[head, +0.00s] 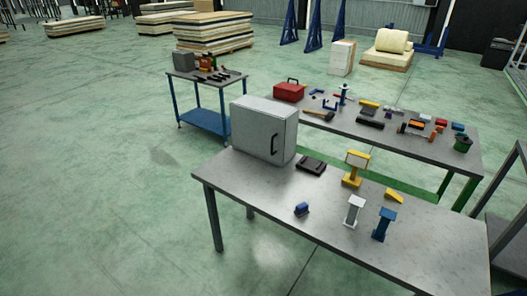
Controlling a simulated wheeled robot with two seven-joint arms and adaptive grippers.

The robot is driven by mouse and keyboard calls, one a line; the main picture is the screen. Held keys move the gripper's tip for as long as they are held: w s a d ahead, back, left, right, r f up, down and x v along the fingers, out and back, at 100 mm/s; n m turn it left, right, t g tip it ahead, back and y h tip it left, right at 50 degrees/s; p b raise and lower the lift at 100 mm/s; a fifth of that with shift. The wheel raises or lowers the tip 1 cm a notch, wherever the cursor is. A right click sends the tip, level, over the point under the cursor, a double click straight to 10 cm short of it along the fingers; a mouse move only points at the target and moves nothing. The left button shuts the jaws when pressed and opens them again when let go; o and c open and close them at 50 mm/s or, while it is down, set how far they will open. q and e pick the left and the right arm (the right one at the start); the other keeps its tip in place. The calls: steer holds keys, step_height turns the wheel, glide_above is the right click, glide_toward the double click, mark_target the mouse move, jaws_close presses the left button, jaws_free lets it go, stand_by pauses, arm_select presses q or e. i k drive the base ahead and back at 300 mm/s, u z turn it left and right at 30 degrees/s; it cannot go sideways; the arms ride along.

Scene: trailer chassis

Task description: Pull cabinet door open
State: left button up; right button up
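A dark vertical handle (274,144) is on the door's right side. Neither of my grippers shows in the head view, so their state is hidden.
A flat black item (311,165) lies right of the cabinet. A yellow stand (354,168), a white stand (354,210), a blue stand (384,224), a yellow wedge (394,195) and a small blue object (301,209) are farther right. A second table (420,147) with tools stands behind. Green floor lies open at left.

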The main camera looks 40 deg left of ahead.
mark_target(259, 135)
steer(key=u, duration=1.5)
